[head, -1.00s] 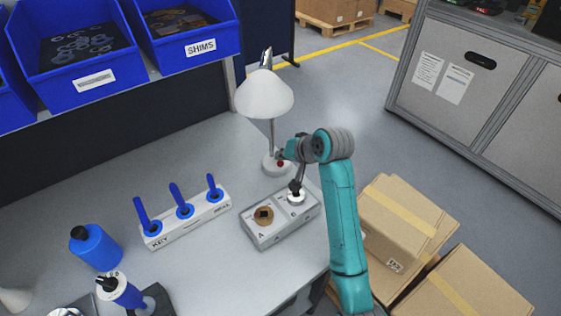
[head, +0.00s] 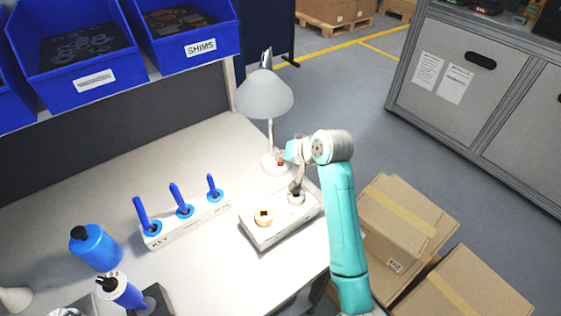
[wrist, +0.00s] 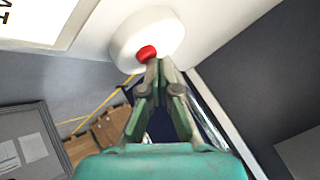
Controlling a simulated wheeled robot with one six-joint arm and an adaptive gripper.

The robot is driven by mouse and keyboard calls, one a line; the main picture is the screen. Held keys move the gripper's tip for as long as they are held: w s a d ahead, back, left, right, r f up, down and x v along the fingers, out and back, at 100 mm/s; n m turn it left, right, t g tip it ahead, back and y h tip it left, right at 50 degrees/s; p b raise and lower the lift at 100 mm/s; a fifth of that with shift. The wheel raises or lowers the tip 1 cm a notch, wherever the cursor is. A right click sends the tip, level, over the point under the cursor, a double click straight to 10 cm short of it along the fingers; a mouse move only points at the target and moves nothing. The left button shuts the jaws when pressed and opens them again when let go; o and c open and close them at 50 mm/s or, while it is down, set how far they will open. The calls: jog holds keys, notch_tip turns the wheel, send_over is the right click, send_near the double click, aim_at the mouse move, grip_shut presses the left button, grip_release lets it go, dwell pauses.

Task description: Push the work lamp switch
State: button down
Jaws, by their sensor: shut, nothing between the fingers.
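The work lamp (head: 265,95) stands at the back right of the bench, with its round white base (head: 267,163) on the bench top. Its red switch (head: 281,163) sits on the base and also shows in the wrist view (wrist: 146,52). My gripper (wrist: 158,62) is shut and empty, with its fingertips at the edge of the red switch. They look to be touching it or very close; I cannot tell which. In the head view, my gripper (head: 284,157) is partly hidden by its own wrist. The bench is brightly lit around the lamp.
Blue bottles (head: 95,247) stand further left. Cardboard boxes (head: 405,215) are at the right.

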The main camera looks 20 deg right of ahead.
jog(key=shift+r, duration=0.3)
jog(key=shift+r, duration=3)
